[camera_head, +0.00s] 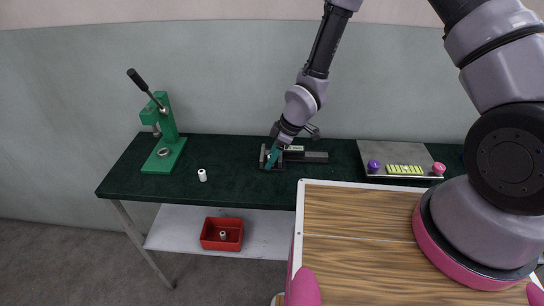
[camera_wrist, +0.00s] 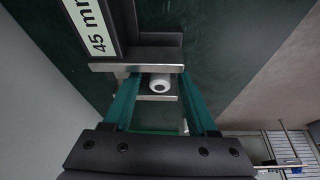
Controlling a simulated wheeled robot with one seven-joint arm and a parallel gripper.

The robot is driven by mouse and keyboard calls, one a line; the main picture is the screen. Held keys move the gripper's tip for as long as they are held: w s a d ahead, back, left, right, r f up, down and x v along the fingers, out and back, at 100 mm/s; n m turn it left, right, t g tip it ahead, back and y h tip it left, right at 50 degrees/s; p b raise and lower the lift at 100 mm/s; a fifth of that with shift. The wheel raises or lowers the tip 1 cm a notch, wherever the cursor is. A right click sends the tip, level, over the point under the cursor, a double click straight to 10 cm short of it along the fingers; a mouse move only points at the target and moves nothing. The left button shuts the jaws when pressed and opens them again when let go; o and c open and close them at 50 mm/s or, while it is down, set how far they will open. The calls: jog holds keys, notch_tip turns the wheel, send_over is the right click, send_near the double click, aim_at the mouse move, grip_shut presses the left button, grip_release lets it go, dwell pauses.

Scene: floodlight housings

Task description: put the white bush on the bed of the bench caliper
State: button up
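The bench caliper (camera_head: 312,157) lies on the dark green bench top, with a dark beam and pale metal jaws; its display reads "45 mm" in the wrist view (camera_wrist: 94,30). My gripper (camera_head: 270,160) is down at the jaw end of the caliper. In the wrist view its teal fingers (camera_wrist: 159,88) stand apart on either side of the bush, with a gap visible on both sides. Whether the bush fully rests on the bed is hard to tell.
Another white bush (camera_head: 202,175) stands on the bench to the left. A green lever press (camera_head: 163,135) stands at the back left. A red bin (camera_head: 222,234) with a small part inside sits on the lower shelf. A metal tray (camera_head: 395,155) with coloured pieces lies right.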

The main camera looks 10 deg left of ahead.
jog(key=v, duration=1.2)
jog(key=shift+r, duration=0.2)
jog(key=w+d+r+m+t+h, duration=0.25)
jog(key=d+r+m, duration=0.25)
jog(key=d+r, duration=0.45)
jog(key=w+d+r+m+t+h, duration=0.1)
jog(key=w+d+r+m, duration=0.3)
jog(key=d+r, duration=0.5)
jog(key=s+d+r+m+t, duration=0.1)
jog(key=s+d+r+m, duration=0.3)
jog(key=r, duration=0.5)
jog(key=s+d+r+m+t, duration=0.2)
jog(key=s+d+r+m, duration=0.3)
jog(key=s+r+m, duration=0.3)
jog(key=s+r+y, duration=0.1)
jog(key=s, duration=0.2)
jog(key=shift+d+m, duration=0.3)
jog(key=shift+m, duration=0.1)
